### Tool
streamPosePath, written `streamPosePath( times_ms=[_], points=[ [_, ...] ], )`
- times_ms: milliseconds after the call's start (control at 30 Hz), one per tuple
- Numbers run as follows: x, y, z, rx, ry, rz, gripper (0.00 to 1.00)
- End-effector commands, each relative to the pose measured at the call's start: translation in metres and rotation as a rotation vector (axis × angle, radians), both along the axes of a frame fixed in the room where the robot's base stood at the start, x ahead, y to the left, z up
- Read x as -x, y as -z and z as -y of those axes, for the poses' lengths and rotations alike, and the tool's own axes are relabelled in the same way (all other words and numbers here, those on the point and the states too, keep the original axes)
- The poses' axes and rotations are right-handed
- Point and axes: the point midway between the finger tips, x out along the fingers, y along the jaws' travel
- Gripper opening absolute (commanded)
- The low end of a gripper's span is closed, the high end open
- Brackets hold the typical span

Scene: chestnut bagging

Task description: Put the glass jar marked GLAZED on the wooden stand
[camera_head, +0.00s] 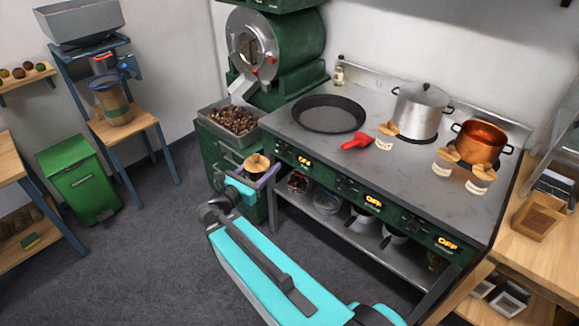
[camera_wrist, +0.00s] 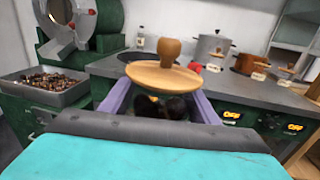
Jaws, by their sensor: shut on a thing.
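My gripper (camera_head: 256,178) is shut on a glass jar with a round wooden lid and knob (camera_head: 257,161), held up in front of the green roaster cabinet. In the wrist view the jar's lid (camera_wrist: 163,77) sits between my two purple fingers, with dark round contents (camera_wrist: 163,106) below it. Any label on this jar is hidden. Several more wooden-lidded jars with pale labels stand on the stove top, including one by the red scoop (camera_head: 384,142) and one at the front right (camera_head: 480,184); their labels are too small to read. I cannot tell which wooden piece is the stand.
A black pan (camera_head: 328,113), a steel pot (camera_head: 421,108) and a copper pot (camera_head: 480,142) stand on the stove (camera_head: 405,190). A wooden holder (camera_head: 538,216) is on the right counter. A wood-topped stool (camera_head: 142,118) and green bin (camera_head: 82,178) are left. Open floor lies between.

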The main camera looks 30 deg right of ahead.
Motion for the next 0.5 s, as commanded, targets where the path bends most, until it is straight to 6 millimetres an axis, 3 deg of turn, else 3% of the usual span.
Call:
streamPosePath(
  times_ms=[100,500],
  points=[
    [-0.012,-0.002,-0.036,0.002,-0.056,0.0,0.22],
    [-0.032,-0.011,-0.148,-0.001,-0.224,0.0,0.22]
  ],
)
